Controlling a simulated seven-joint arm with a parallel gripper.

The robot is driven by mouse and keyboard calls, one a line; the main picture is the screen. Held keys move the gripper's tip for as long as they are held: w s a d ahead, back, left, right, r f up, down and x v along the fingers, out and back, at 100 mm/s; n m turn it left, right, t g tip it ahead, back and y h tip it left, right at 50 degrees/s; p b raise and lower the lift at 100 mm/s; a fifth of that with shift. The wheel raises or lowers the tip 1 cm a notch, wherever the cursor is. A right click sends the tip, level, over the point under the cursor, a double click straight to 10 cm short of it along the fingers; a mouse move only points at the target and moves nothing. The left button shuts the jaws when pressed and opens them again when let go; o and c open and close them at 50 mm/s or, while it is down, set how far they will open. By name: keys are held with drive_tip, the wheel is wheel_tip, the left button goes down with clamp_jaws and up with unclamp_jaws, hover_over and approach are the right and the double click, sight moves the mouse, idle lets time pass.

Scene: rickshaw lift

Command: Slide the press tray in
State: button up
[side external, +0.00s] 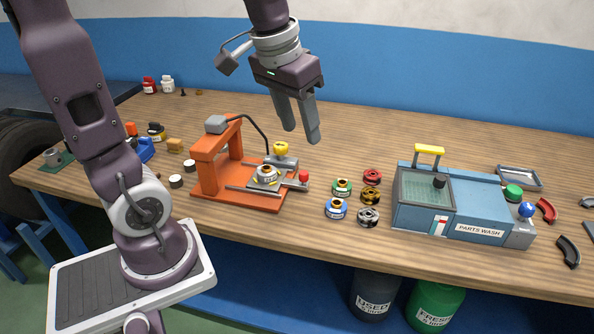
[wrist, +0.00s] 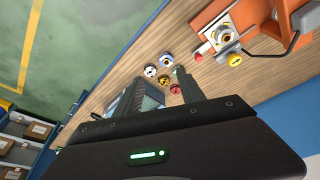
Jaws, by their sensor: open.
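The orange press (side external: 215,165) stands on the wooden bench, left of the middle in the side view. Its grey tray (side external: 290,184) is pulled out to the right along the rails, with a red knob (side external: 303,177) at its outer end. A round part with a pale ring (side external: 266,174) sits on the tray, beside a yellow knob (side external: 281,148). The wrist view shows the tray (wrist: 222,37) and its red knob (wrist: 198,57) at the upper right. My gripper (side external: 301,136) is open and empty, above and behind the tray, fingers pointing down.
Several coloured ring parts (side external: 342,187) lie right of the press. The blue parts washer (side external: 480,212) stands further right. Small jars and caps (side external: 176,181) lie left of the press. A dark cable (side external: 256,130) arches over the press. Bench behind the press is clear.

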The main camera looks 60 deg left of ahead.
drive_tip(key=w+a+f+n+g, duration=0.1)
drive_tip(key=w+a+f, duration=0.3)
drive_tip(key=w+a, duration=0.1)
drive_tip(key=n+g, duration=0.2)
hover_over(304, 172)
drive_tip(key=shift+h, duration=0.3)
wheel_tip(304, 172, down, 12)
drive_tip(key=shift+d+f, duration=0.1)
drive_tip(key=shift+d, duration=0.05)
wheel_tip(304, 172, down, 7)
drive_tip(key=shift+f, duration=0.2)
drive_tip(key=shift+c, duration=0.5)
clamp_jaws()
